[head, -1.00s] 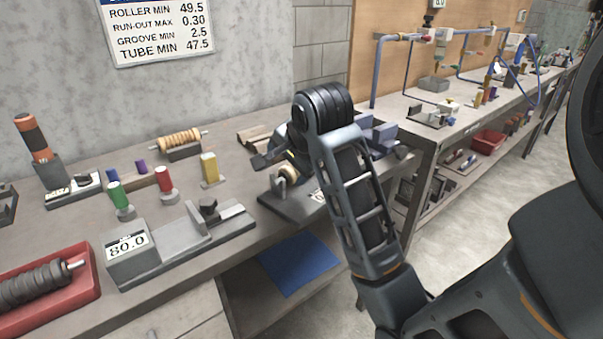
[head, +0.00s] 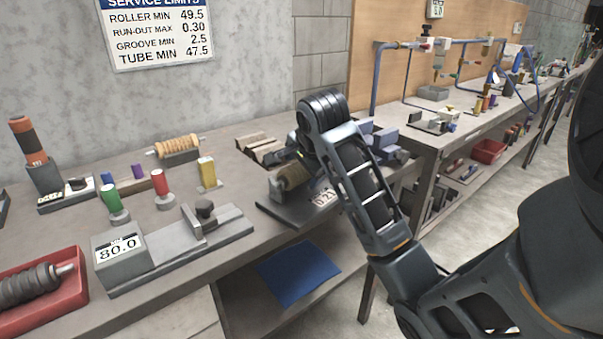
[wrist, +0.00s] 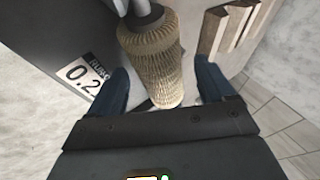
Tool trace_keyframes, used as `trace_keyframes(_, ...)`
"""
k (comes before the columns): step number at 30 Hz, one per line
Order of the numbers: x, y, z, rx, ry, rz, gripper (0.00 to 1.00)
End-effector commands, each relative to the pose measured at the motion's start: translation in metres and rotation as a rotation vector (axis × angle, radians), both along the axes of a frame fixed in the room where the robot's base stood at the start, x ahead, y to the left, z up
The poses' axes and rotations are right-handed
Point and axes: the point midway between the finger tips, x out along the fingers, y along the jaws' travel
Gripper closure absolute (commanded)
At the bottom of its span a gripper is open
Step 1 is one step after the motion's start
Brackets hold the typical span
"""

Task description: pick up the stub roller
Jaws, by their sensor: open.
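A tan ribbed roller, which looks like the stub roller (wrist: 152,62), sits on a dark gauge stand labelled 0.2-something. In the wrist view it lies lengthwise between the two blue fingers of my gripper (wrist: 162,70), with a gap to each side. The fingers are open and not closed on it. In the head view the same roller (head: 293,176) shows in part below my wrist, and my arm covers the rest of the stand. The roller's far end meets a grey post in the wrist view.
Another tan roller (head: 178,145) rests on a cradle behind. Wooden blocks (head: 262,148) lie beside the gauge stand (head: 283,212). Red, green and yellow pieces, an 80.0 gauge (head: 120,255) and a red tray (head: 65,302) with a grey roller stand to the left.

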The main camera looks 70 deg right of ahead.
Motion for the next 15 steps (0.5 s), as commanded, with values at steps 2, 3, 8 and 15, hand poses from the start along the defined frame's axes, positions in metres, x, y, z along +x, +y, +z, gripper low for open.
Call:
trace_keyframes(2,0.0015,-0.0018,-0.0032,-0.001,0.000,0.001,0.18)
trace_keyframes(3,0.0020,-0.0022,-0.0037,-0.001,-0.001,0.001,0.18)
trace_keyframes(8,0.0021,-0.0021,-0.0036,-0.001,-0.001,0.001,0.18)
trace_keyframes(15,0.0019,-0.0019,-0.0035,-0.001,-0.001,0.001,0.39)
